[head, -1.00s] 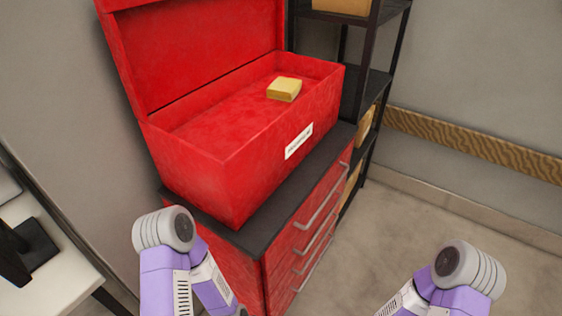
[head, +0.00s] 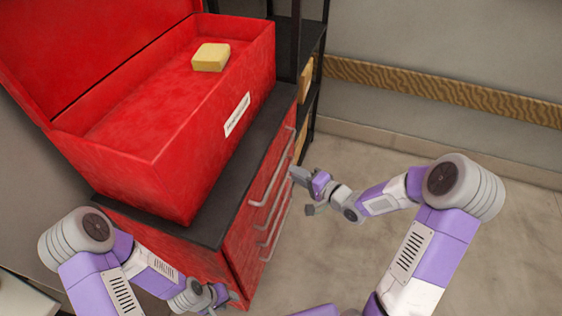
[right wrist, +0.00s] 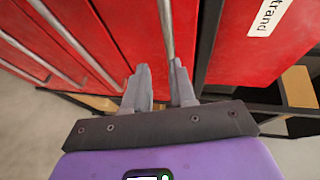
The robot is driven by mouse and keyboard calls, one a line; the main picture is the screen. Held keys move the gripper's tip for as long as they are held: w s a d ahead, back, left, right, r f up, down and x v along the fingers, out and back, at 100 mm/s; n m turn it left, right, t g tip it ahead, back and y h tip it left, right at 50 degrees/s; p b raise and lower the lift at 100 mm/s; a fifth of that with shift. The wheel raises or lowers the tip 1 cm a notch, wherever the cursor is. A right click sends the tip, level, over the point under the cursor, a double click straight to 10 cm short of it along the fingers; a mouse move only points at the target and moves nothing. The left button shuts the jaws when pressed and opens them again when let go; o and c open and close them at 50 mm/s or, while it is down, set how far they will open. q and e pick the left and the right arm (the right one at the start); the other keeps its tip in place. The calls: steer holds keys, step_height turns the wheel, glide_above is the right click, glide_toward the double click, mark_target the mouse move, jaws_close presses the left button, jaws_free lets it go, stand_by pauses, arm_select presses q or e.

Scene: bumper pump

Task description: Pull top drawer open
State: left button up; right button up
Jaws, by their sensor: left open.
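The red cabinet's top drawer (head: 284,140) is shut, just under the dark countertop. Its long metal handle (head: 272,178) runs along the front. My right gripper (head: 303,193) is open and empty beside the drawer fronts, near the handle. In the right wrist view, its two fingers (right wrist: 160,88) are apart and point at the top drawer's handle (right wrist: 166,28). My left gripper (head: 233,297) is open, low by the cabinet's front corner, and holds nothing.
An open red toolbox (head: 170,140) with a yellow block (head: 211,57) inside stands on the dark countertop (head: 225,200). Lower drawers with similar handles sit below. A black shelf rack (head: 313,75) stands behind the cabinet. The floor (head: 480,260) to the right is clear.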

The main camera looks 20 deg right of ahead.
mark_target(281, 161)
steer(key=shift+y, duration=0.3)
steer(key=x, duration=0.2)
steer(key=r+b+x, duration=0.1)
steer(key=x, duration=0.2)
steer(key=b+x, duration=0.1)
steer(key=x, duration=0.1)
steer(key=shift+w+r, duration=0.1)
steer(key=shift+w, duration=0.25)
steer(key=shift+c, duration=0.3)
jaws_close()
